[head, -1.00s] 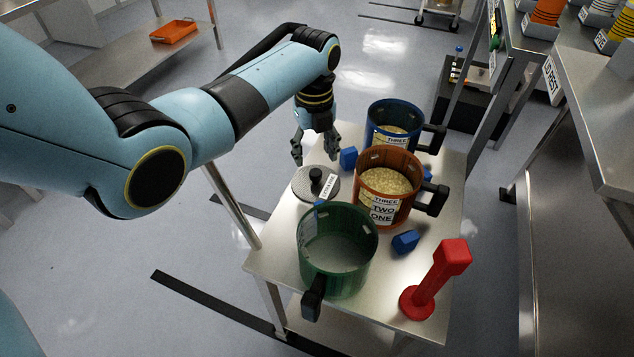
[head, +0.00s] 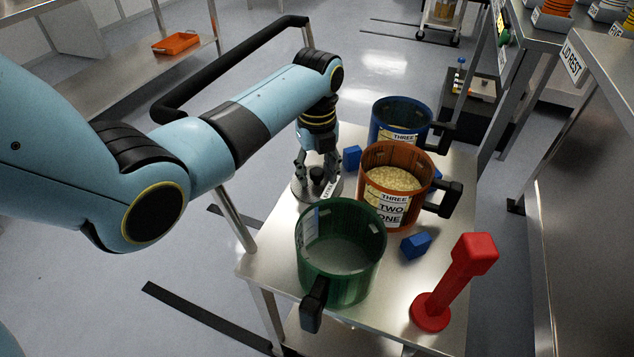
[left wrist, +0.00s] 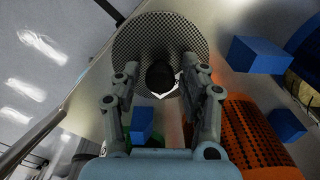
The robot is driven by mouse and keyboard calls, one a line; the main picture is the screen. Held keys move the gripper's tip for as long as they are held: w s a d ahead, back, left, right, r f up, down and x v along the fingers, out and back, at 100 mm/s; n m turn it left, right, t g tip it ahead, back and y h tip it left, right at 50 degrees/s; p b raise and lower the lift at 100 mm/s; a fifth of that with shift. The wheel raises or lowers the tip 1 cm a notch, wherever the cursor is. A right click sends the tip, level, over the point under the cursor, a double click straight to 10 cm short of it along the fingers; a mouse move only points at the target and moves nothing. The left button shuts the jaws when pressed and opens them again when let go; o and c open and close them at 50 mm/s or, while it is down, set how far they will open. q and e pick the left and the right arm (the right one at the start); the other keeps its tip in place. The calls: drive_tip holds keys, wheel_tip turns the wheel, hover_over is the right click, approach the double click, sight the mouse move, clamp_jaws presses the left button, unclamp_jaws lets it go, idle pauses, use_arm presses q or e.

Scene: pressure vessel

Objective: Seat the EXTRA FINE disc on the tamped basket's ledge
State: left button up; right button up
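The grey perforated disc (head: 300,190) with a black knob and a white label lies at the left edge of the steel cart top. Its label is only partly readable in the head view. My left gripper (head: 317,172) points down over it, fingers apart around the knob. In the left wrist view the disc (left wrist: 150,30) lies beyond the open fingers (left wrist: 160,78), and the black knob (left wrist: 160,76) shows between them. An orange basket (head: 380,205) and a blue basket (head: 388,112) hold pale grain. A green basket (head: 342,276) shows no grain. My right gripper is out of view.
A red tamper (head: 455,280) stands at the cart's right front. Blue blocks (head: 416,245) lie around the baskets. The basket handles stick out, the orange one (head: 443,199) to the right. Steel benches (head: 590,190) stand at the right, across a floor gap.

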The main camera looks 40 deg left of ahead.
use_arm(q)
clamp_jaws()
